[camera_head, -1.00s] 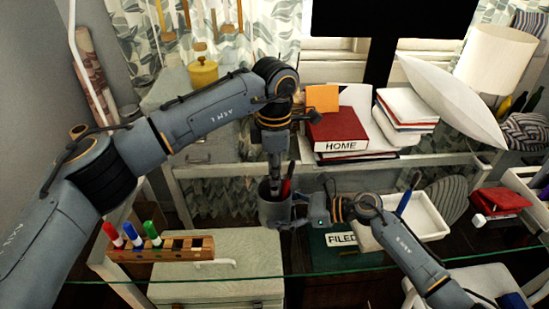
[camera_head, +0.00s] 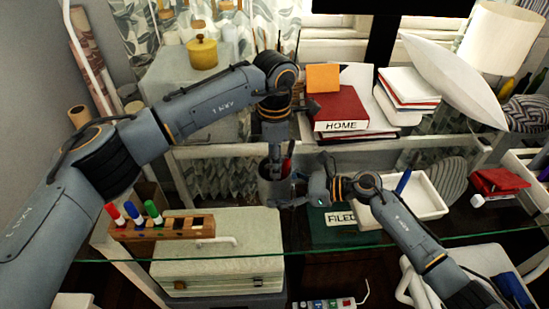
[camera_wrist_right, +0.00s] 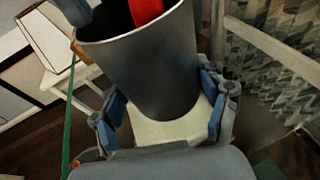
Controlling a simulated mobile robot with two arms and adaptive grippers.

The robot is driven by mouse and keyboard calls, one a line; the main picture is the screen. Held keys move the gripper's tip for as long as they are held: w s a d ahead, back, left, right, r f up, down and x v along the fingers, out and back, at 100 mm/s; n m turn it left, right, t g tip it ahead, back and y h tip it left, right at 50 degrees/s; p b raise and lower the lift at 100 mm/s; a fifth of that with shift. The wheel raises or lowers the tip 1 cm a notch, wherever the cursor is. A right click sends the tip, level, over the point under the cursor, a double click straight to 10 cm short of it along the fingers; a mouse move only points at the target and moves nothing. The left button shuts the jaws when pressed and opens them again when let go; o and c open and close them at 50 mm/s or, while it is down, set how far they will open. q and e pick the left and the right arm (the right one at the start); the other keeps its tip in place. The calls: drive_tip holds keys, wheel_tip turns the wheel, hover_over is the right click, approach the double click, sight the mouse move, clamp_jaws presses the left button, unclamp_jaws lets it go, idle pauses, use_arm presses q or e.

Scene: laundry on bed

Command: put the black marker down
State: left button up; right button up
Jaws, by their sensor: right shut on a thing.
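A grey cup (camera_head: 276,188) is held upright above the desk's glass edge. My right gripper (camera_head: 298,190) is shut on the cup's side; in the right wrist view its blue-padded fingers (camera_wrist_right: 168,115) lie on either side of the cup (camera_wrist_right: 145,60). A red item (camera_wrist_right: 146,10) stands in the cup. My left gripper (camera_head: 275,160) points straight down at the cup's mouth, its tips at or inside the rim. Whether it is open or shut is hidden. I cannot make out a black marker for certain.
A wooden rack (camera_head: 160,228) holds red, blue and green markers and has empty slots at right. A pale box (camera_head: 215,255) lies below it. A white tray (camera_head: 425,195) with a blue pen is at right. Red book HOME (camera_head: 340,108) is behind.

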drive_tip(key=shift+s+f, duration=0.1)
drive_tip(key=shift+f, duration=0.05)
idle(0.7)
drive_tip(key=o, duration=0.8)
drive_tip(key=shift+o, duration=0.7)
